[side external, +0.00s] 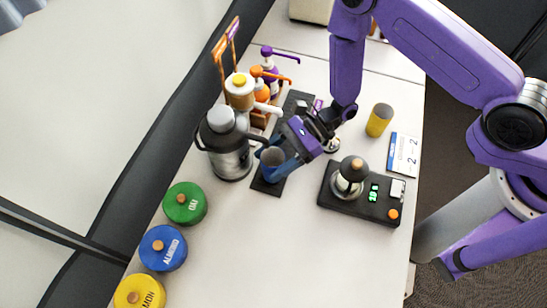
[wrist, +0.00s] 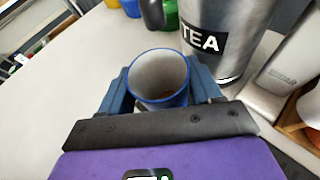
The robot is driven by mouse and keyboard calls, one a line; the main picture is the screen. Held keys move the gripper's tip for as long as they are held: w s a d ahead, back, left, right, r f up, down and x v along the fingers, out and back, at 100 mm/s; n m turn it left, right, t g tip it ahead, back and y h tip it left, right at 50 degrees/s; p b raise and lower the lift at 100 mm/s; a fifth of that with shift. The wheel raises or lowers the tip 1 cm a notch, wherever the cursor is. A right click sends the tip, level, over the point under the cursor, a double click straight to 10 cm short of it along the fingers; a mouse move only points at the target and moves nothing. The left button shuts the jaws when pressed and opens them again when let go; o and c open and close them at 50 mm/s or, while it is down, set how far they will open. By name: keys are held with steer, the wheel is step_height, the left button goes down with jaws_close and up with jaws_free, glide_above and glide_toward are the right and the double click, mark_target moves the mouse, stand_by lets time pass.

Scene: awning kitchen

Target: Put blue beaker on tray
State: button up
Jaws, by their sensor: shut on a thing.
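The blue beaker (side external: 273,157) is upright between the blue fingers of my gripper (side external: 279,166), which is shut on it. In the wrist view the beaker (wrist: 158,78) shows its blue rim and pale inside, with a finger on each side. A long flat black tray (side external: 268,187) lies on the counter under the gripper and beaker. In the side view the beaker overlaps the tray; I cannot tell whether its base touches it. My gripper hides the tray's middle.
A steel TEA dispenser (side external: 228,155) stands close beside the beaker. A black scale (side external: 377,210) bears a tamper (side external: 349,178). A yellow beaker (side external: 379,120) stands at right. Pump bottles (side external: 267,88) stand behind. Green (side external: 185,203), blue and yellow canisters line the left edge. The front counter is clear.

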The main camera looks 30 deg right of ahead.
steer(key=shift+f, duration=0.15)
steer(key=o, duration=0.8)
steer(key=shift+c, duration=0.2)
